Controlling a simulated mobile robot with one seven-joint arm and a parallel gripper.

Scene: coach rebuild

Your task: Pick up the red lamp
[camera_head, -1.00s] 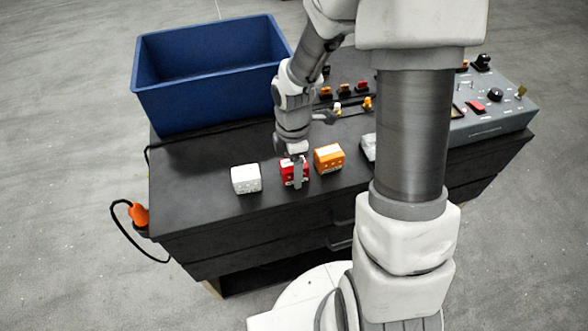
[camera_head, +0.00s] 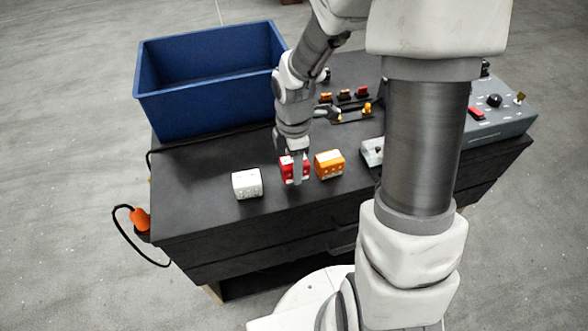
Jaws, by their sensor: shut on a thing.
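The red lamp (camera_head: 287,169) is a small red block on the black bench top, between a white block (camera_head: 247,183) on its left and an orange block (camera_head: 329,164) on its right. My gripper (camera_head: 295,170) points down at the red lamp and is shut on it, with one grey finger across its near face. The gripper hides part of the lamp. I cannot tell whether the lamp touches the bench top or is just above it.
A blue open bin (camera_head: 210,80) stands at the back left of the bench (camera_head: 200,215). A grey control box (camera_head: 500,116) is at the right, partly behind my arm. Small parts lie behind the gripper. An orange plug (camera_head: 140,219) with a black cable hangs at the left side.

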